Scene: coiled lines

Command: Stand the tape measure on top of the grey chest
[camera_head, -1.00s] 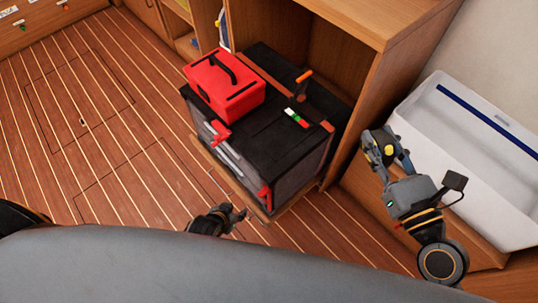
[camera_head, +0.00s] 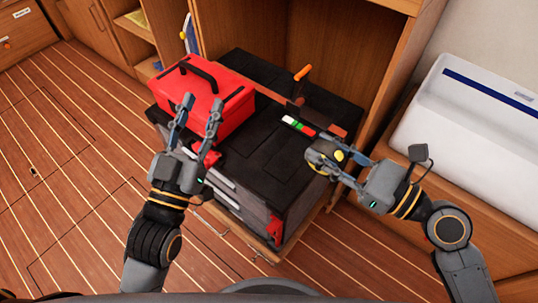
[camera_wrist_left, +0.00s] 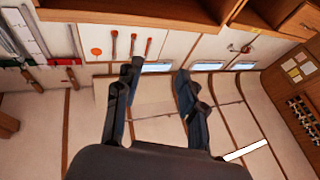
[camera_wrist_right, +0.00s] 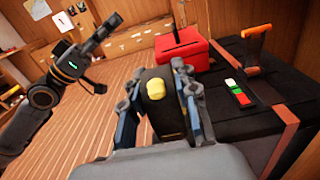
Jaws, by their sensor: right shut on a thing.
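The tape measure (camera_wrist_right: 157,108), dark with a yellow button, is between the fingers of my right gripper (camera_wrist_right: 170,88), which is shut on it. In the head view my right gripper (camera_head: 338,165) holds it at the right front side of the grey chest (camera_head: 262,168); whether it touches the chest is unclear. The chest has a black top. My left gripper (camera_head: 197,112) is open and empty, its fingers pointing up in front of the red toolbox. The left wrist view shows its two fingers (camera_wrist_left: 152,85) apart with nothing between them.
A red toolbox (camera_head: 222,98) stands on the chest's left part. The front middle of the top is clear.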

